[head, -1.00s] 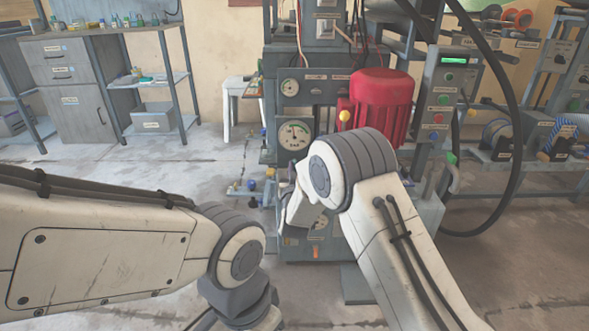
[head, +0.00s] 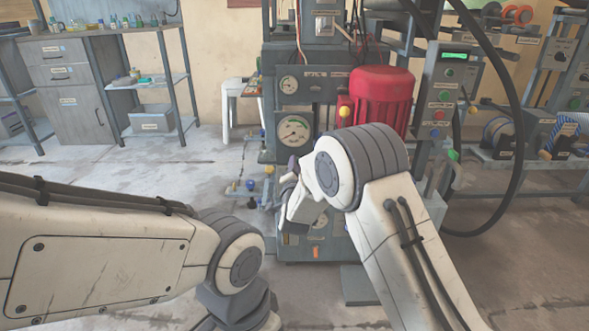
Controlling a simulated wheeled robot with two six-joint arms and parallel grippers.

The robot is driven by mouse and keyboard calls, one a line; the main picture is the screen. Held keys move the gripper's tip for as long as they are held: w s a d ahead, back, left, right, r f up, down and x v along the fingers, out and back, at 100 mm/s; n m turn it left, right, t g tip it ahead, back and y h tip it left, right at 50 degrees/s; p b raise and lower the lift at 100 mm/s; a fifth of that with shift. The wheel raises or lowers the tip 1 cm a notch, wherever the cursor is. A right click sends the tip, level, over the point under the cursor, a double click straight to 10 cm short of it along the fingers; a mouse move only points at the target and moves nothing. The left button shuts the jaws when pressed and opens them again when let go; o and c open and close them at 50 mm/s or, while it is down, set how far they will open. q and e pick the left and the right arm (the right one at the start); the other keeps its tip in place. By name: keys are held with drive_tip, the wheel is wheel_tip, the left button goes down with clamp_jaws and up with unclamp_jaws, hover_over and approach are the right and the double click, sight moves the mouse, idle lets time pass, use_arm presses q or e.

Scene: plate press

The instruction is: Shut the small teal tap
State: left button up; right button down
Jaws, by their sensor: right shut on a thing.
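The plate press (head: 305,90) stands ahead in the head view, with a red motor (head: 382,98) on its right and two round gauges on its front. My right gripper (head: 288,178) is at the lower front of the press, below the larger gauge (head: 294,132). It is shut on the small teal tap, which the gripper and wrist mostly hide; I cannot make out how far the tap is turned. My left arm comes in at the lower left, and its gripper is outside the picture.
Small fittings with a blue knob (head: 250,185) stick out at the left of the press. A control box (head: 438,95) with a green display and buttons is to the right, with a thick black hose beside it. A grey bench (head: 75,90) stands at the left. The floor between is clear.

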drive_tip(key=shift+f+m+b, duration=0.1)
drive_tip(key=shift+m+b, duration=1.8)
drive_tip(key=shift+m, duration=1.5)
drive_tip(key=c, duration=0.9)
unclamp_jaws()
drive_tip(key=shift+f, duration=0.1)
